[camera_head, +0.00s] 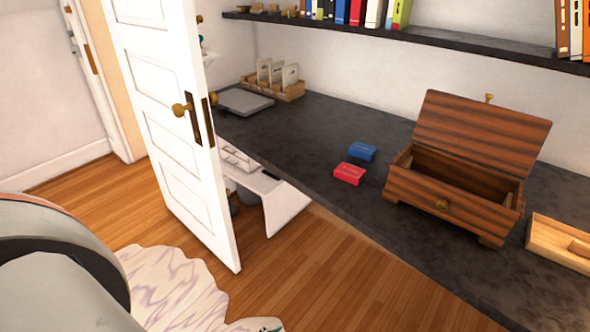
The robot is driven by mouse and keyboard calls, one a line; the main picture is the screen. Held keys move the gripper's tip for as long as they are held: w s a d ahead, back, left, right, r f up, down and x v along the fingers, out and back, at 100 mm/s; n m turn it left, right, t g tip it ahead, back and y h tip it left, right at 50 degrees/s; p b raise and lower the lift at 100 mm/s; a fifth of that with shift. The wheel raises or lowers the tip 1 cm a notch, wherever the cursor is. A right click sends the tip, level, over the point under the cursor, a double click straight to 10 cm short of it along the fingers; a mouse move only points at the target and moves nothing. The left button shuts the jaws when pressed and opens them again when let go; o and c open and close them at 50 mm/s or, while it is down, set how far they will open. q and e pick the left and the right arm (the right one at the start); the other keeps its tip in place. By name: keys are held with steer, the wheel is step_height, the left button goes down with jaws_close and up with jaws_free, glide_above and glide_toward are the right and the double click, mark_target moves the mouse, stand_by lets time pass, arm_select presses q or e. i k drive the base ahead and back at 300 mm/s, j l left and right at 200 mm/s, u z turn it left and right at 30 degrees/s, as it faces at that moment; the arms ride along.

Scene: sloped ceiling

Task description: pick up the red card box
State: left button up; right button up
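The red card box (349,173) lies flat on the dark countertop (318,136), close to its front edge. A blue card box (362,151) lies just behind it, slightly to the right. Both are left of a wooden chest. Neither of my grippers shows in the head view. A large grey rounded part, which seems to be mine, fills the lower left corner, well away from the red card box.
The wooden chest (452,204) stands with its lid raised. A lighter wooden box (562,241) is at the right edge. A white door (165,100) stands open at left. A shelf with books (373,14) runs above.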

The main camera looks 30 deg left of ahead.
mark_target(353, 175)
steer(key=u, duration=0.65)
steer(key=j+z, duration=0.1)
steer(key=z, duration=0.35)
steer(key=i+j+z, duration=0.1)
steer(key=z, duration=0.3)
steer(key=j+z, duration=0.2)
steer(key=z, duration=0.25)
steer(key=j+z, duration=0.25)
steer(key=j, duration=0.2)
steer(key=k+j+z, duration=0.15)
steer(key=j+z, duration=0.15)
steer(key=j, duration=0.15)
